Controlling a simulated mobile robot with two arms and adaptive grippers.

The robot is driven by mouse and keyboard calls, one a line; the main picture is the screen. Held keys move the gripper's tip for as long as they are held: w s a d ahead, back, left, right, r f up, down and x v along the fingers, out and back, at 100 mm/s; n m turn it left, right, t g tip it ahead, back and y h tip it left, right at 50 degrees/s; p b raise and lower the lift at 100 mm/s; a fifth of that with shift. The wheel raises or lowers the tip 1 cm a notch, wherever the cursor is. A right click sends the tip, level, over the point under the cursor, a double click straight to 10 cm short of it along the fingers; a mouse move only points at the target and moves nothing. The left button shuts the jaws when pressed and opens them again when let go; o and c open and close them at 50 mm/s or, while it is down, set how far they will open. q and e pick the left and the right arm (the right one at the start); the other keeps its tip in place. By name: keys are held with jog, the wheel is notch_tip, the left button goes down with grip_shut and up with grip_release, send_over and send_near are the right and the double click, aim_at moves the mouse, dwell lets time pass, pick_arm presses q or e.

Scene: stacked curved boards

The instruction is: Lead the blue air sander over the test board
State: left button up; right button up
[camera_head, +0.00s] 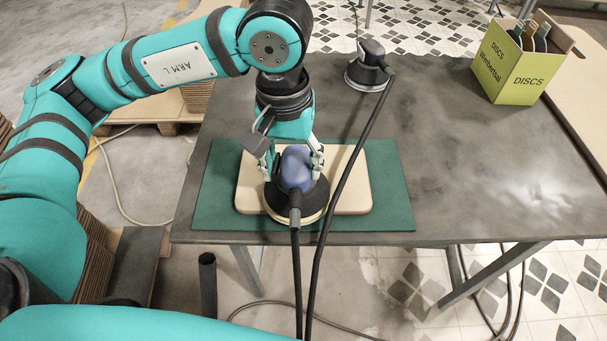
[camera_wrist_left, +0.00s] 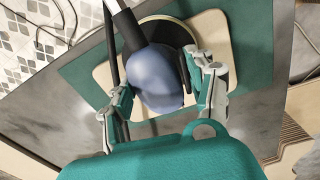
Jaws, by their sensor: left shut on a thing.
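The blue air sander (camera_head: 296,168) stands on the beige test board (camera_head: 350,185), near its front edge and left of the board's middle. My left gripper (camera_head: 291,172) is above it, shut on its blue body, with one finger on each side. In the left wrist view the blue body (camera_wrist_left: 157,80) shows between the two fingers (camera_wrist_left: 160,95). The sander's round pad (camera_wrist_left: 205,45) lies over the board (camera_wrist_left: 108,72). The board lies on a green mat (camera_head: 398,205) on the dark grey table (camera_head: 460,150). My right gripper is not in view.
A second, dark sander (camera_head: 369,66) stands at the back of the table. Its black hose (camera_head: 352,160) runs forward across the board, just right of the blue sander. A yellow-green disc box (camera_head: 515,75) is at the back right. The table's right part is clear.

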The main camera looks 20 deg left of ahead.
pick_arm(q)
jog(key=o, duration=0.7)
jog(key=shift+o, duration=0.2)
notch_tip(320, 180, up, 12)
jog(key=shift+a, duration=0.2)
